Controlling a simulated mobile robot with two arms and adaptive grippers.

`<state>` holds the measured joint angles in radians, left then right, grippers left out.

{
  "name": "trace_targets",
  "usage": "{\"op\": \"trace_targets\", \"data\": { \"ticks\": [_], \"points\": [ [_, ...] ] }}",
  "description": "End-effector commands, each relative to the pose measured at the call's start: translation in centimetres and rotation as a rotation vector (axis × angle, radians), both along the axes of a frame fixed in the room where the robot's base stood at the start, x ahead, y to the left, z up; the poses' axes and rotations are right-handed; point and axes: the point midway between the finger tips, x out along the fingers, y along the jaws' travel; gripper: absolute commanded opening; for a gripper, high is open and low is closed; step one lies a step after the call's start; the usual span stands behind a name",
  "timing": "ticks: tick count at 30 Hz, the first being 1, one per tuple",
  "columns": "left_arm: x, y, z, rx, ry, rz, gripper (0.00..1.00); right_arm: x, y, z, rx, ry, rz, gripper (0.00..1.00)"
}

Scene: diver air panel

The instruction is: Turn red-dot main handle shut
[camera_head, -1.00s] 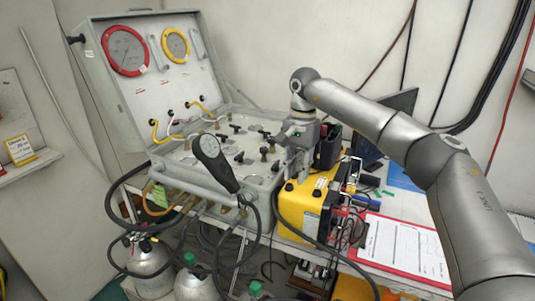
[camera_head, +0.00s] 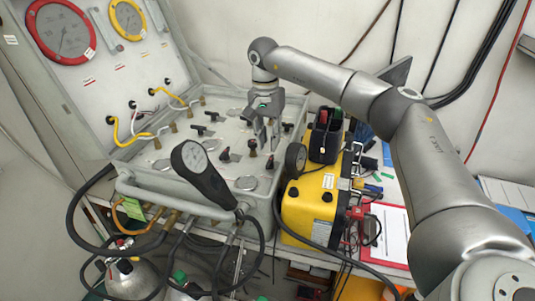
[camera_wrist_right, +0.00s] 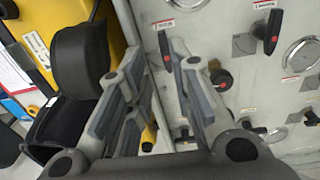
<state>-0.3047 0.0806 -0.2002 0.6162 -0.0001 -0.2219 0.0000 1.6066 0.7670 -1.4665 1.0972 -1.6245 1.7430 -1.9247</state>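The open grey air panel case has a flat panel (camera_head: 180,155) with several black handles. In the right wrist view, one black handle with a red dot (camera_wrist_right: 164,46) stands near the gap between my fingers. A second black handle with a red dot (camera_wrist_right: 272,32) is farther right. A dark knob (camera_wrist_right: 220,76) on a brass stem is just right of my fingers, and another red dot shows beside a finger. My right gripper (camera_head: 266,145) is open and points down over the panel's right part; it also shows in the wrist view (camera_wrist_right: 157,75). Contact cannot be told. My left gripper is not in view.
Hoses hang in front. A red clipboard (camera_head: 385,235) lies at the right.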

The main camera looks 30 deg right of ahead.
Motion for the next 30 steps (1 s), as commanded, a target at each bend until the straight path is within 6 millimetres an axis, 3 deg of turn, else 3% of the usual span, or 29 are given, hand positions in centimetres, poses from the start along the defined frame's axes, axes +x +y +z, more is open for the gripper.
{"op": "trace_targets", "data": {
  "ticks": [3, 5, 8, 12, 16, 23, 28, 30],
  "points": [
    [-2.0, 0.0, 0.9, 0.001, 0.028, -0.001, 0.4, -0.2, -0.1, -2.3, -0.001, 0.004, 0.0, 0.21],
    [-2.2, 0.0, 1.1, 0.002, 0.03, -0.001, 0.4, -0.2, -0.1, -3.3, -0.001, 0.004, -0.001, 0.21],
    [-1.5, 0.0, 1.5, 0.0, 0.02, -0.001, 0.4, -0.2, -0.2, -4.8, -0.001, 0.003, -0.001, 0.21],
    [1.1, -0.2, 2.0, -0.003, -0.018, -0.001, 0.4, -0.3, -0.2, -6.2, 0.0, 0.001, -0.001, 0.21],
    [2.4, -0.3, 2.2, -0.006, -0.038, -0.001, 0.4, -0.2, -0.2, -6.8, 0.0, 0.0, 0.0, 0.21],
    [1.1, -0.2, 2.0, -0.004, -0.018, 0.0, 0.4, -0.2, -0.2, -6.8, 0.0, 0.0, 0.0, 0.21],
    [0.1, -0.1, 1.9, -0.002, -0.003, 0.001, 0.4, -0.2, -0.2, -6.8, 0.0, 0.0, 0.0, 0.0],
    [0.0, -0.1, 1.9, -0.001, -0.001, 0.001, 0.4, -0.2, -0.2, -6.8, 0.0, 0.0, 0.0, 0.0]
  ]
}}
